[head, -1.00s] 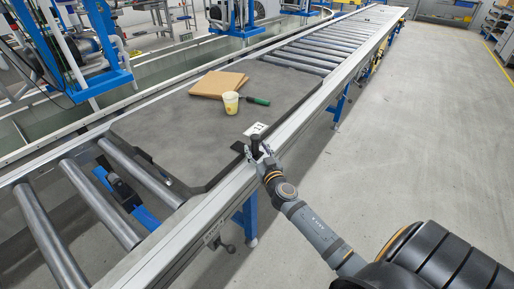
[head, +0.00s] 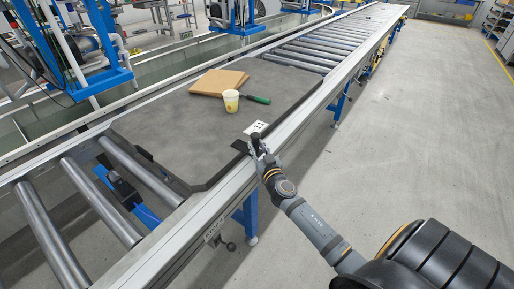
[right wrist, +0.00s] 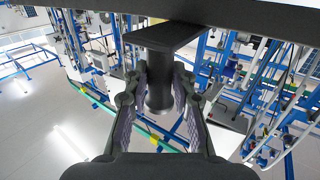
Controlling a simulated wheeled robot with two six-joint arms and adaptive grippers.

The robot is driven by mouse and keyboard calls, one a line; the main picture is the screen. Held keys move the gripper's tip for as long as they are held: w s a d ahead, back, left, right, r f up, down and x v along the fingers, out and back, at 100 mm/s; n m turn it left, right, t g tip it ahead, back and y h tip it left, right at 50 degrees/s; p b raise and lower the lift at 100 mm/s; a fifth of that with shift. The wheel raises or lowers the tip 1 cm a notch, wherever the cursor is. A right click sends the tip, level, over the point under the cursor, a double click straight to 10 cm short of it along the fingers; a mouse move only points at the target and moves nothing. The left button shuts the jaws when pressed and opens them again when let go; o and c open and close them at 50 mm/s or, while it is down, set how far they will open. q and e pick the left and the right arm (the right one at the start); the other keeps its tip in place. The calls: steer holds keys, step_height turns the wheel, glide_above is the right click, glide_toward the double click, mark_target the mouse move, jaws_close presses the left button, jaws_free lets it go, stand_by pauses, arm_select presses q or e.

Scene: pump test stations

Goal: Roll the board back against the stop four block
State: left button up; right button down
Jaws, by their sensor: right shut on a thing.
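The board (head: 190,125) is a dark grey plate lying flat on the roller conveyor, with a white number label (head: 257,127) near its right edge. A black and blue unit (head: 122,187) sits between the bare rollers, apart from the board's near edge. I cannot tell whether it is the stop four block. My left gripper is out of view.
A brown cardboard piece (head: 218,83), a pale cup (head: 231,101) and a green-handled tool (head: 257,99) lie on the board. Bare rollers (head: 101,201) show in front of it. The floor at right is clear.

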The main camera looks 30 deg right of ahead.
steer(key=shift+s+a+f, duration=0.1)
steer(key=shift+s+a, duration=0.6)
steer(key=shift+a, duration=1)
steer(key=shift+s+a, duration=0.75)
steer(key=shift+a, duration=0.95)
steer(key=shift+s+a+f, duration=0.1)
steer(key=shift+s+a, duration=0.6)
steer(key=shift+a, duration=1.15)
steer(key=shift+s+f, duration=0.1)
steer(key=shift+s+a+f, duration=0.1)
steer(key=c, duration=1.5)
jaws_free()
steer(key=o, duration=0.5)
steer(key=shift+a+r, duration=0.25)
steer(key=shift+a, duration=0.25)
steer(key=shift+d, duration=0.1)
steer(key=shift+r, duration=0.1)
